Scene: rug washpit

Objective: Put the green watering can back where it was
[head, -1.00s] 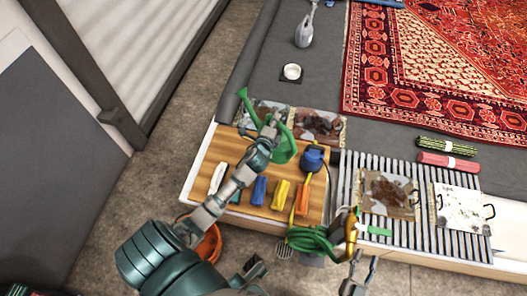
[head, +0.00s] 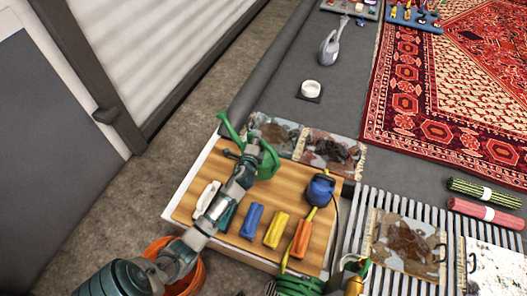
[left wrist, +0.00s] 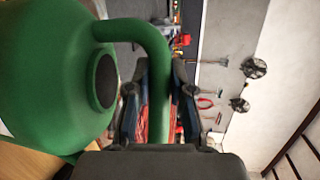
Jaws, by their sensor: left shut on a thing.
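The green watering can (head: 268,164) is at the back of the wooden board, its spout pointing up and left in the head view. My left gripper (head: 253,152) is shut on its handle; in the left wrist view the curved handle (left wrist: 158,60) passes between the fingers (left wrist: 160,112). The can's round body (left wrist: 45,75) fills the left of that view. I cannot tell whether the can's base touches the board. My right gripper is not in view.
An orange bucket (head: 190,280) is in front.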

